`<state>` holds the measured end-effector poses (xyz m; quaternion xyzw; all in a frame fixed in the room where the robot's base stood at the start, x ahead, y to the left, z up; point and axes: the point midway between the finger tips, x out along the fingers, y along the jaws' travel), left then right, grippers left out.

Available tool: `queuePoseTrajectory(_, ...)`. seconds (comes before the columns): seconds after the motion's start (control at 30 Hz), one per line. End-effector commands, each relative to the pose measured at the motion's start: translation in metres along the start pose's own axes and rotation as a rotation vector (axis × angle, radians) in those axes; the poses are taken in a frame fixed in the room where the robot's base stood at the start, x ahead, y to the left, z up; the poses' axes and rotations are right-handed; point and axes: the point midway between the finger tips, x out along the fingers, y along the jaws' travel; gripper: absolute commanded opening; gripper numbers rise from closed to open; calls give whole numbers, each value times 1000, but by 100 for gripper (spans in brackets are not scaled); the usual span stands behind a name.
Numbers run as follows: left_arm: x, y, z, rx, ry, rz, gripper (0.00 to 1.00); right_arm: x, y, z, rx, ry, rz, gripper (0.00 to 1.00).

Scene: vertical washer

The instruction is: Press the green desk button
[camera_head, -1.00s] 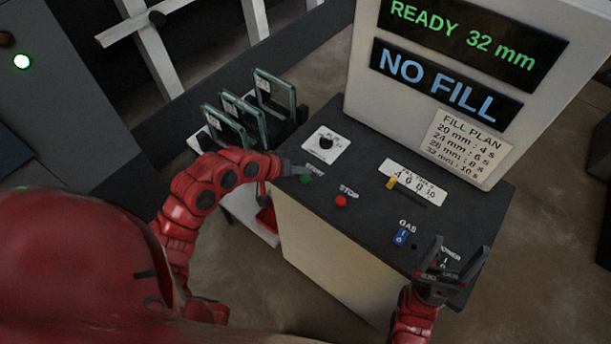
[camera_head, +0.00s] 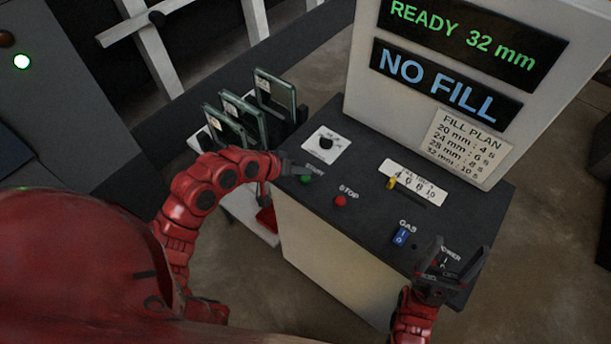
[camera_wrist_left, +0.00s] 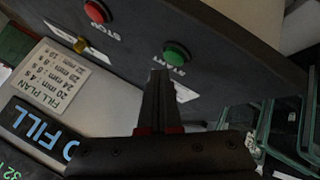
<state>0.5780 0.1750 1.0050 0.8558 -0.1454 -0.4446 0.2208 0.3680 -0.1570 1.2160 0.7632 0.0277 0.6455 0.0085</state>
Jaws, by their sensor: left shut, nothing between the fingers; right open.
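The green START button (camera_head: 306,179) is a small round button on the dark desk top, near its left front edge. My left gripper (camera_head: 303,169) is shut and empty, with its fingertips just beside the button's far side in the head view. In the left wrist view the green button (camera_wrist_left: 176,54) sits a little beyond the shut fingertips (camera_wrist_left: 160,74); a small gap seems to show, and I see no clear contact. My right gripper (camera_head: 455,262) is open and empty over the desk's right end, near the POWER label.
The red STOP button (camera_head: 341,201) is close to the right of the green one. A dial (camera_head: 326,143), a yellow slider knob (camera_head: 391,183) and a blue GAS switch (camera_head: 401,236) are on the desk. Glass panes (camera_head: 275,92) stand in a rack to the left. The screen reads READY 32 mm and NO FILL.

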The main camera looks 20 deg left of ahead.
Motion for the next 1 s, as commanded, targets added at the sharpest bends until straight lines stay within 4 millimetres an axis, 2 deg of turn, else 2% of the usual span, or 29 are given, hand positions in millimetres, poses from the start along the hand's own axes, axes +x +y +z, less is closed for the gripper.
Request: queuePoseTrajectory(1.0,6,-5,5,0,0,0,0,-3,0,0,0,0,0,75)
